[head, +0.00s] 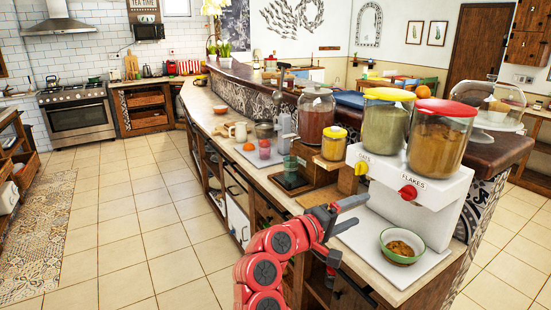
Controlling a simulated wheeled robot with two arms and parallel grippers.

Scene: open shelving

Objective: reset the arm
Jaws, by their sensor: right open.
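My right arm is red and black and rises from the bottom middle of the head view. My right gripper (350,213) is at its end, over the front edge of the counter (285,190). Its dark fingers point right, spread apart with nothing between them. It is left of a bowl (402,246) and in front of a cereal dispenser (408,192), apart from the bowl. My left arm and gripper do not show.
The dispenser carries a yellow-lidded jar (384,125) and a red-lidded jar (438,140). A small yellow-lidded jar (334,144), a green glass (291,168) and a large jar (315,115) stand farther along the counter. The tiled floor (130,230) at left is clear.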

